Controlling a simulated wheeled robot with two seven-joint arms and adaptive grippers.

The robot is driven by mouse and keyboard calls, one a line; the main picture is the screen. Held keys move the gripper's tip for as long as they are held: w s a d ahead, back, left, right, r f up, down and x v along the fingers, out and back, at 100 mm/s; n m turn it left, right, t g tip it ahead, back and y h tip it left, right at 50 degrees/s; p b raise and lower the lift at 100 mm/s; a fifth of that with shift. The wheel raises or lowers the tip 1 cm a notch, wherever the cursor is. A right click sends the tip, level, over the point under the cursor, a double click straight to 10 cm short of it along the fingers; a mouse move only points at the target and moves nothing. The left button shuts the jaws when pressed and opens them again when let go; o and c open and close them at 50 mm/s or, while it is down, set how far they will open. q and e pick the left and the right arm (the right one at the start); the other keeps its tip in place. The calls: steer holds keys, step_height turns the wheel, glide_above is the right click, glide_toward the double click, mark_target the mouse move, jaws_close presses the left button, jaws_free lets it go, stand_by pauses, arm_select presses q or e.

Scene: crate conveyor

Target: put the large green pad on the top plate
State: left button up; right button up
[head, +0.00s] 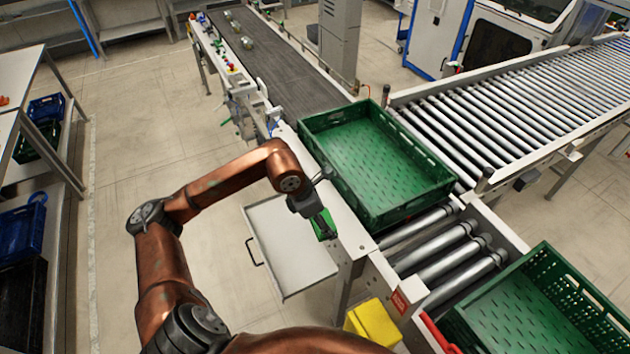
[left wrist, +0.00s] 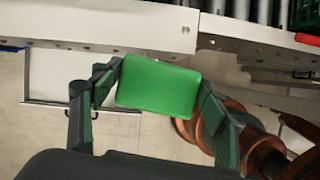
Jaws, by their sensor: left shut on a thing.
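My left gripper (head: 322,214) is shut on a green pad (head: 325,225), held beside the white conveyor frame plate (head: 352,230). In the left wrist view, the pad (left wrist: 158,89) is a plain green block with rounded corners, spanning the space between the two fingers of my left gripper (left wrist: 158,92). The white frame (left wrist: 110,24) runs across the top of that view, just beyond the pad. I cannot tell whether the pad touches it. My right gripper is not in view.
A green crate (head: 312,124) sits on the conveyor right of my left gripper, and another green crate (head: 545,252) is at lower right. A pale tray with a handle (head: 285,245) is below, left of the frame. A yellow box (head: 374,322) is near the bottom.

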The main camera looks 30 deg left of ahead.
arm_select(q)
steer(key=shift+w+a+r+n, duration=0.2)
steer(key=shift+a+n, duration=0.1)
steer(key=shift+n, duration=0.3)
steer(key=shift+w, duration=0.2)
steer(key=w+f+p, duration=0.2)
steer(key=w+f, duration=0.2)
steer(key=w, duration=0.5)
glide_toward(344, 215)
steer(key=shift+w+d+f+y+p, duration=0.3)
steer(key=shift+w+d+f+p, duration=0.15)
steer(key=shift+w+d+f, duration=0.3)
steer(key=shift+w+f, duration=0.15)
steer(key=shift+f, duration=0.15)
step_height(344, 215, down, 3)
steer(key=shift+w+d+p, duration=0.1)
steer(key=shift+p, duration=0.55)
steer(key=shift+f, duration=0.2)
steer(key=shift+f, duration=0.1)
